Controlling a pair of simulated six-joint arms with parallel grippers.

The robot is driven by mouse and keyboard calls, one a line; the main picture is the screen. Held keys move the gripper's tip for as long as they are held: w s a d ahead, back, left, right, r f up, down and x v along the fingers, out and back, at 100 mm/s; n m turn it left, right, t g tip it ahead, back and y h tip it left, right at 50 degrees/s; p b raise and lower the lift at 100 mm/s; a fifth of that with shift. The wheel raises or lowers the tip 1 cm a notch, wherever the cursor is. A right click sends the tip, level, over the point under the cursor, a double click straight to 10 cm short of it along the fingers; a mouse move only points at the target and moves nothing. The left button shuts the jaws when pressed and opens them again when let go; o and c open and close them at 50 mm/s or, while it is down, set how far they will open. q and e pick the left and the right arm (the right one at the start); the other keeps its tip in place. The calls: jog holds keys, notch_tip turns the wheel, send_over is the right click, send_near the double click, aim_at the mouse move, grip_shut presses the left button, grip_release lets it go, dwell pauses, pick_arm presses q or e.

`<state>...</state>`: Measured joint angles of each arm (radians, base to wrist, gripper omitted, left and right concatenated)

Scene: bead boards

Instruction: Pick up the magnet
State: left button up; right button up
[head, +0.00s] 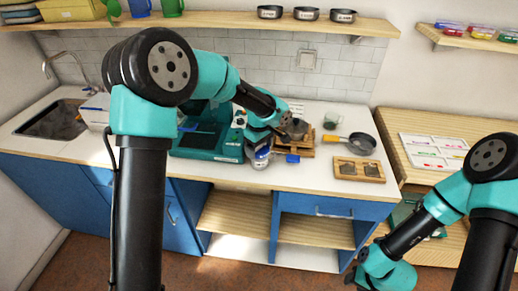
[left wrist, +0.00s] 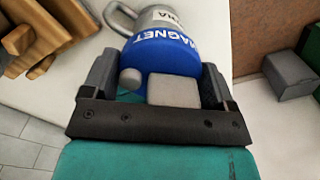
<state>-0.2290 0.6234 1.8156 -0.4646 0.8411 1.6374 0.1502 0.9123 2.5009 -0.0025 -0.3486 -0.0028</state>
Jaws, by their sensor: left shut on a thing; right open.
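The magnet (left wrist: 160,52) is a round blue piece lettered MAGNET in the left wrist view. A grey part with a loop handle (left wrist: 120,17) shows right behind it; I cannot tell whether the two are joined. My left gripper (left wrist: 155,85) is shut on the magnet, with a dark finger on each side. In the head view, my left gripper (head: 259,146) is low over the front of the counter, and a blue and white piece (head: 259,161) shows under it. My right gripper (head: 366,276) is open at the lower right, away from the counter.
A wooden stand (left wrist: 40,35) is close beside the magnet. A teal machine (head: 210,145) stands left of my left gripper.

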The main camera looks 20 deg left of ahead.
pick_arm(q)
notch_tip(320, 180, up, 3)
jog(key=shift+f, duration=0.15)
jog(key=shift+s+r, duration=0.2)
jog(key=shift+s, duration=0.05)
jog(key=s+d+r, duration=0.1)
jog(key=s+d, duration=0.3)
jog(key=s, duration=1.1)
jog(key=shift+d+r, duration=0.15)
jog(key=shift+d, duration=0.05)
jog(key=shift+w, duration=0.1)
